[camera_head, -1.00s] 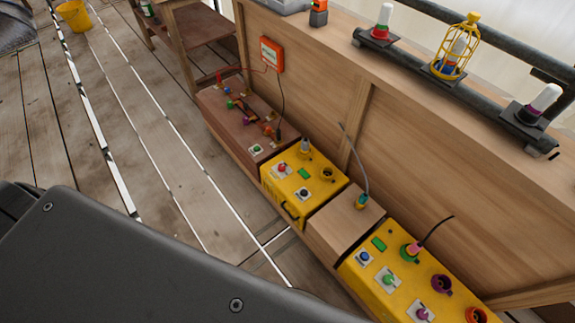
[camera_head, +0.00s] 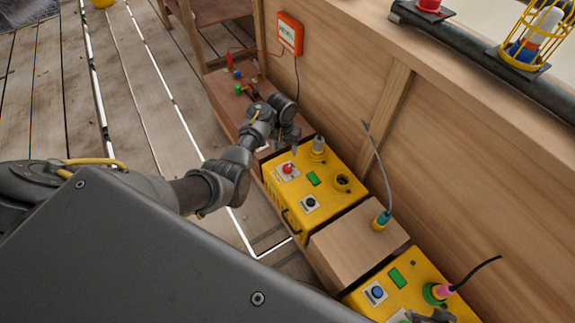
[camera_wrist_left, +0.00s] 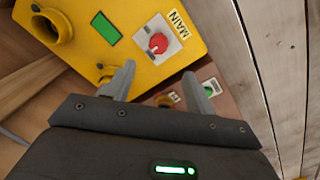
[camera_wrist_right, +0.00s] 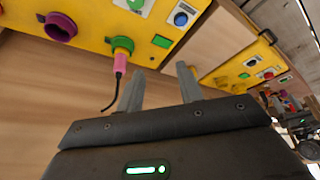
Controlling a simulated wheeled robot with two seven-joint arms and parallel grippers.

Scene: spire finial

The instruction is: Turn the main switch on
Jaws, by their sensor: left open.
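The main switch (camera_head: 287,168) is a red knob on a white plate on the smaller yellow box (camera_head: 322,205). In the left wrist view the red knob (camera_wrist_left: 158,43) sits beside a label reading MAIN (camera_wrist_left: 178,22). My left gripper (camera_head: 288,133) is open and empty over the box's far end, near the switch. In the left wrist view the knob appears just beyond the two spread fingertips (camera_wrist_left: 160,72), not between them. My right gripper (camera_wrist_right: 160,72) is open and empty near the second yellow box (camera_wrist_right: 85,22); only a bit of it shows at the head view's bottom edge.
The yellow box also carries a green panel (camera_head: 313,179), a black knob (camera_head: 309,202) and a grey-topped plug (camera_head: 317,145). A wooden block (camera_head: 360,235) with a grey cable stands beside it. A wooden wall (camera_head: 340,90) rises behind. A brown box (camera_head: 225,105) lies beyond.

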